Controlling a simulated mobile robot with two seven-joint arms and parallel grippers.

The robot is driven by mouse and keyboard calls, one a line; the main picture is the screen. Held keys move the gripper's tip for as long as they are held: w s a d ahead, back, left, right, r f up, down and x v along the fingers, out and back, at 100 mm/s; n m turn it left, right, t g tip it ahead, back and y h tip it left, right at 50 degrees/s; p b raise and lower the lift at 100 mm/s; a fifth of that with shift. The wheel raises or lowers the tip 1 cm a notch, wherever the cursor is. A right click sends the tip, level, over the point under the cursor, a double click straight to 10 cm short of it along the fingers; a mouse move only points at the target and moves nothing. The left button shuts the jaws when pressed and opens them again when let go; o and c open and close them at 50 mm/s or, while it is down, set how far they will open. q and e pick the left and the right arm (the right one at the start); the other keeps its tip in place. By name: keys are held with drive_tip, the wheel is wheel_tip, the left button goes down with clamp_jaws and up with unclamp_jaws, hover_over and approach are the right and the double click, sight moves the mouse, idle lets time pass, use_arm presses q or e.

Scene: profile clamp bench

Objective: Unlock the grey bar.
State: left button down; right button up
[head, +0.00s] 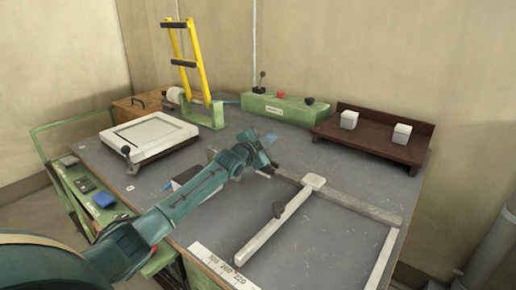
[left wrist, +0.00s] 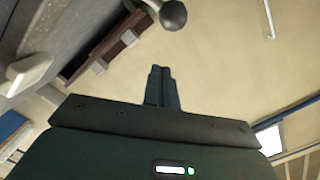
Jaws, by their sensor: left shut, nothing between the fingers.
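The grey bar (head: 258,240) lies across the bench, with a pale block (head: 314,181) at its far end against a grey rail (head: 365,207). My left gripper (head: 270,165) is above the bench, behind and left of the knob, apart from the bar. Its fingers (left wrist: 161,86) are together and empty in the left wrist view. A dark ball knob (left wrist: 173,15) on a pale stem shows beyond them there; I cannot tell whether it is the bar's. My right gripper is out of view.
A dark brown shelf (head: 365,142) with two pale blocks stands at the back right. A green box with knobs (head: 285,108) is at the back. A yellow ladder-like frame (head: 188,60) and a white framed panel (head: 148,136) are at the left. A printed scale (head: 225,268) lies at the front.

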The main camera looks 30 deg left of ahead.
use_arm(q)
drive_tip(key=s, duration=1)
drive_tip(key=shift+a+r+b, duration=0.15)
drive_tip(key=shift+r+b, duration=0.2)
drive_tip(key=shift+b, duration=0.1)
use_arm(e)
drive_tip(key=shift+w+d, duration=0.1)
